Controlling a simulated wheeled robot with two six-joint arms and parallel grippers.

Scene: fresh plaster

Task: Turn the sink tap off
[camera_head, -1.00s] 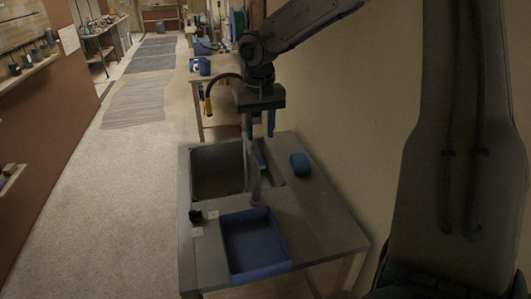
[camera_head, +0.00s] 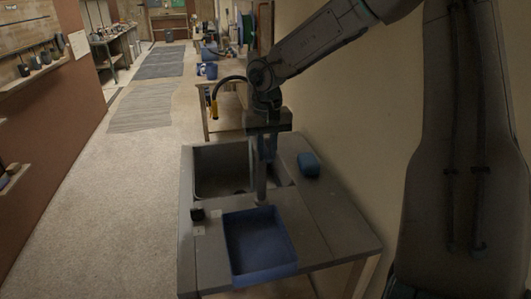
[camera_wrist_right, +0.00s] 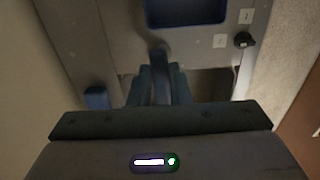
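The sink tap (camera_head: 261,186) is a grey upright post beside the basin on the grey bench. It also shows in the right wrist view (camera_wrist_right: 159,60), running down between the fingers. My right gripper (camera_head: 267,158) points down at the tap. In the right wrist view its blue fingers (camera_wrist_right: 161,75) lie close along both sides of the tap and look shut on it; the exact contact is hard to see. The sink basin (camera_head: 221,190) is partly hidden behind the gripper. No water shows. My left gripper is not in view.
A blue tray (camera_head: 259,268) sits at the bench's front. A small black knob (camera_head: 197,214) stands beside pale cards (camera_head: 198,230); it shows in the wrist view (camera_wrist_right: 244,39). A blue block (camera_head: 308,164) lies right of the tap, near the wall. The floor at left is clear.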

